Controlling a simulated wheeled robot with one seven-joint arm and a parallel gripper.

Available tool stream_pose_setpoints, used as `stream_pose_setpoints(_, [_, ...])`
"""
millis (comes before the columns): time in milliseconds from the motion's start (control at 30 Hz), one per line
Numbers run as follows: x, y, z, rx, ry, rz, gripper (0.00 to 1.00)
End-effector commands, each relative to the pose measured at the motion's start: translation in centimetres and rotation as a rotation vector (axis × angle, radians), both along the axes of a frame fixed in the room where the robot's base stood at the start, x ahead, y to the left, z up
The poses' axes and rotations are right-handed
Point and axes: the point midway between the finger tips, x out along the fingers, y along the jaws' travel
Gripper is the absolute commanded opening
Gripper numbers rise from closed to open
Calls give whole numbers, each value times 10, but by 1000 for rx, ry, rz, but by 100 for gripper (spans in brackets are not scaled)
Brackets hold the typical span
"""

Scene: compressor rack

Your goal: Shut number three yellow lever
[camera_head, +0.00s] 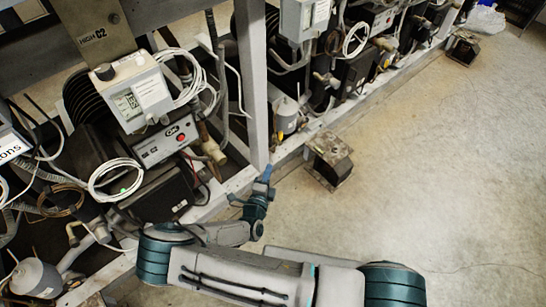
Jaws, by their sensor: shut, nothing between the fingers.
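My gripper (266,172) is shut and empty. It is in the lower middle of the head view, just in front of the foot of a grey rack post. A tan, brass-like valve part (213,150) shows to the left of that post, apart from my gripper. A small yellowish part (384,62) shows farther back along the rack. I cannot tell whether either is the number three yellow lever, and I see no number three marking.
The compressor rack's grey post (252,85) stands just behind my gripper. A control box with a display (134,100), looped white cables (115,178) and pipes crowd the left. A rusty metal foot block (329,158) stands on the floor. The concrete floor (450,170) at right is clear.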

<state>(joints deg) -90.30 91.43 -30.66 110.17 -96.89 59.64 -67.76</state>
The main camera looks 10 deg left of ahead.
Motion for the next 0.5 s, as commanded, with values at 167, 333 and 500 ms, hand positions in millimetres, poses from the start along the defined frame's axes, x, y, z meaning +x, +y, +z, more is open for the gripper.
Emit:
stream_pose_setpoints(167, [32,-4,-4,0,-2,-4,0])
stream_pose_setpoints(333, [69,-7,-4,1,-3,-4,0])
stream_pose_setpoints(500, [102,-9,-4,1,-1,-3,0])
